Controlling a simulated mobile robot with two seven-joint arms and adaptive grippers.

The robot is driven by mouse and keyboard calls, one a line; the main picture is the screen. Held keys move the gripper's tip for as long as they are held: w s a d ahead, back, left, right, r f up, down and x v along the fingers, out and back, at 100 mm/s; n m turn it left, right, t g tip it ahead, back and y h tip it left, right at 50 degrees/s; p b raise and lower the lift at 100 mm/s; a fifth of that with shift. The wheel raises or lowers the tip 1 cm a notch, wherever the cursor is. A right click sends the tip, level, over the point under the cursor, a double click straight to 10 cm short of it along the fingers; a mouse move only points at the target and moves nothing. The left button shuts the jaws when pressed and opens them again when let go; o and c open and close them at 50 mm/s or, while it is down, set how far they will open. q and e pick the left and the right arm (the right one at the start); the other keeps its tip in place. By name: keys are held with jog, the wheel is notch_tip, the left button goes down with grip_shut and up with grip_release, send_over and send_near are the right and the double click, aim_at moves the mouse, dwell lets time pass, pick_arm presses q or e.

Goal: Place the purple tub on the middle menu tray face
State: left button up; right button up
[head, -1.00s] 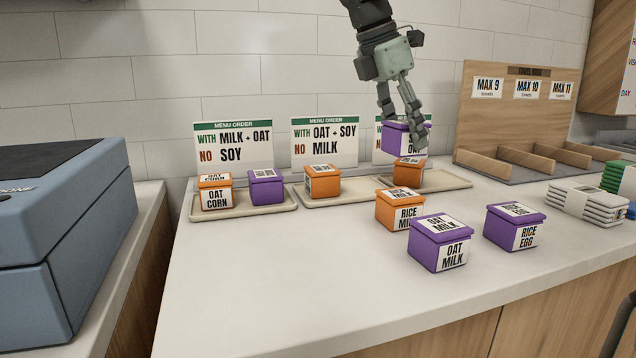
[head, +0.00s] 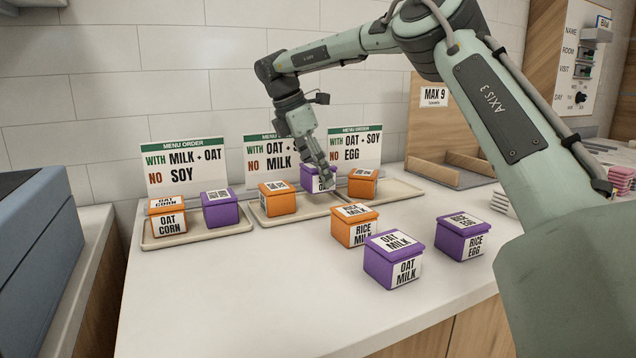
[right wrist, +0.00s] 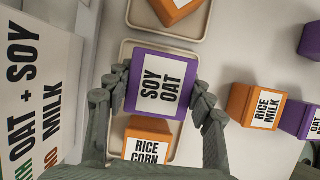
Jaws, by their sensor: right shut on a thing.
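The purple tub (head: 318,184), labelled SOY OAT, is held between the fingers of my right gripper (head: 322,170). In the right wrist view the tub (right wrist: 160,83) shows its lid label, with a finger on each side. It is over the right part of the middle menu tray (head: 290,221), beside an orange tub (head: 277,199) on that tray's left part. In the right wrist view this orange tub reads RICE CORN (right wrist: 147,146). I cannot tell whether the purple tub touches the tray. The card behind reads OAT + SOY, NO MILK (head: 262,165). My left gripper is out of view.
The left tray (head: 190,238) holds an orange tub (head: 167,220) and a purple tub (head: 220,210). The right tray (head: 400,190) holds an orange tub (head: 362,184), close to the held tub. RICE MILK (head: 354,228), OAT MILK (head: 392,262) and RICE EGG (head: 462,238) tubs stand in front.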

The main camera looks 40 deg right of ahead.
aim_at(318, 184)
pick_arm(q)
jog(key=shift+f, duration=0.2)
pick_arm(e)
jog(key=shift+f, duration=1.5)
jog(key=shift+f, duration=0.15)
jog(key=o, duration=1.4)
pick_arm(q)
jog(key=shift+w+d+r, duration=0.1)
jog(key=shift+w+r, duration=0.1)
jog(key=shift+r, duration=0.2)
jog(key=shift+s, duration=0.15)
